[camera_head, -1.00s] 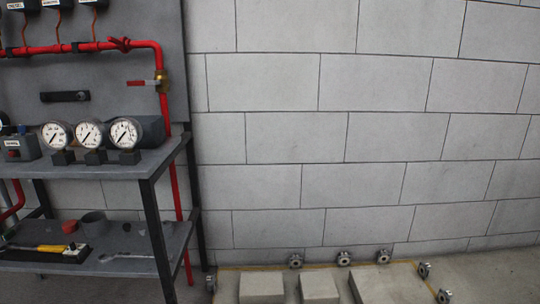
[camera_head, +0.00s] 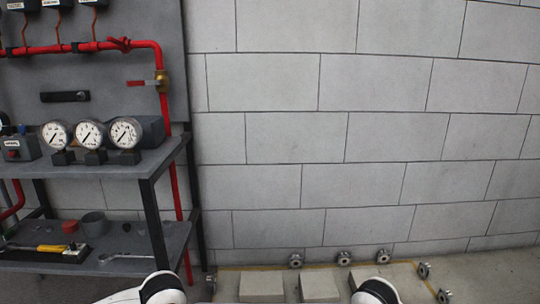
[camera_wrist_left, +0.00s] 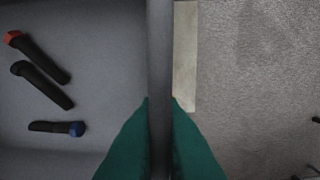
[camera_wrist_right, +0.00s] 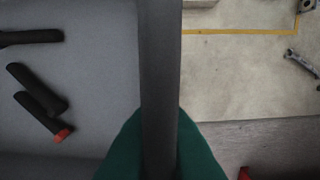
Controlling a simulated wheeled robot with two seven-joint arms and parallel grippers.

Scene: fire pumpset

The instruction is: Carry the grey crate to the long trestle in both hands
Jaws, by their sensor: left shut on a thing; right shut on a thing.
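The grey crate shows only in the wrist views. Its wall (camera_wrist_left: 160,60) runs upright through the left wrist view, with its inside to the left. My left gripper (camera_wrist_left: 160,104) has its green fingers on both sides of this wall, shut on it. The opposite wall (camera_wrist_right: 160,60) stands in the right wrist view, and my right gripper (camera_wrist_right: 160,110) is shut on it the same way. Several dark handled items (camera_wrist_left: 42,84) lie in the crate, some with red or blue ends. The head view shows neither crate nor grippers. I cannot make out the long trestle.
A grey shelf bench (camera_head: 110,165) with gauges (camera_head: 125,133) and tools stands at the left against a block wall (camera_head: 350,130). Low pale blocks (camera_head: 262,284) and several small metal fittings (camera_head: 344,258) sit on the floor, where a yellow line (camera_wrist_right: 240,31) runs.

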